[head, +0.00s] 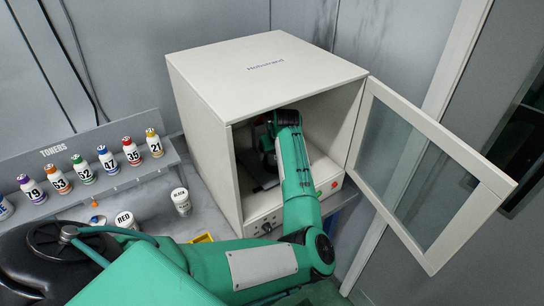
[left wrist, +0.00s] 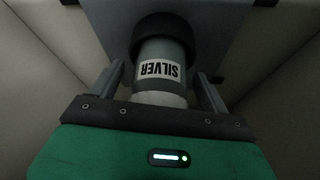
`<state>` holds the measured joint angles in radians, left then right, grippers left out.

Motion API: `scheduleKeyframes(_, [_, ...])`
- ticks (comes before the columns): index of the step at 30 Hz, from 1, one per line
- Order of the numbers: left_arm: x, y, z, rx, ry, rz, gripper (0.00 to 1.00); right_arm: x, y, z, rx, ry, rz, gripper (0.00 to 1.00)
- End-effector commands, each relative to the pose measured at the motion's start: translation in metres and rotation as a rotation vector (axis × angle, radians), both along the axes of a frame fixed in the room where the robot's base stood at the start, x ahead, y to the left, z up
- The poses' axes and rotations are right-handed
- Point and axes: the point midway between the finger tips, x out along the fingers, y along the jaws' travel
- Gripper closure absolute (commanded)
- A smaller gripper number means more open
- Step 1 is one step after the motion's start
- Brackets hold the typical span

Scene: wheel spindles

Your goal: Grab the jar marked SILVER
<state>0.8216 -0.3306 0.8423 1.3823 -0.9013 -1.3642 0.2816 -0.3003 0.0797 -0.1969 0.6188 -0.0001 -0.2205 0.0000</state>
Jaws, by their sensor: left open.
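My left gripper (left wrist: 160,80) is open, with one finger on each side of the jar. I cannot tell whether the fingers touch it. In the head view my left gripper (head: 266,140) is inside the cabinet opening, mostly in shadow. My right gripper is not in view.
The cabinet's glazed door (head: 420,175) stands wide open to the right. A TONERS rack (head: 85,165) with several numbered bottles is at the left. A jar marked BLACK (head: 181,203) and one marked RED (head: 125,220) stand on the counter. The cabinet walls are close around my gripper.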

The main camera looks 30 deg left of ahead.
Motion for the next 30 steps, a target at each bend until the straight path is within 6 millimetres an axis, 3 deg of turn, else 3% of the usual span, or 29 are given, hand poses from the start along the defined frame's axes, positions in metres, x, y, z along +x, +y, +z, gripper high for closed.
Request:
scheduleKeyframes(3, [0.000, -0.001, -0.003, 0.000, 0.000, 0.000, 0.21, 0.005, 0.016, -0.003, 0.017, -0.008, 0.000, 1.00])
scheduleKeyframes(8, [0.000, -0.001, -0.002, 0.000, 0.000, 0.000, 0.21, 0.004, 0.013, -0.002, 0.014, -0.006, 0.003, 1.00])
scheduleKeyframes(17, [0.000, -0.001, -0.003, 0.000, 0.000, 0.000, 0.76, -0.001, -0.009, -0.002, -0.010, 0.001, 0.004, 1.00])
scheduleKeyframes(30, [0.000, 0.002, 0.005, 0.001, -0.001, 0.000, 0.76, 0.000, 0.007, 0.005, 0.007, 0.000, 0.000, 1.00])
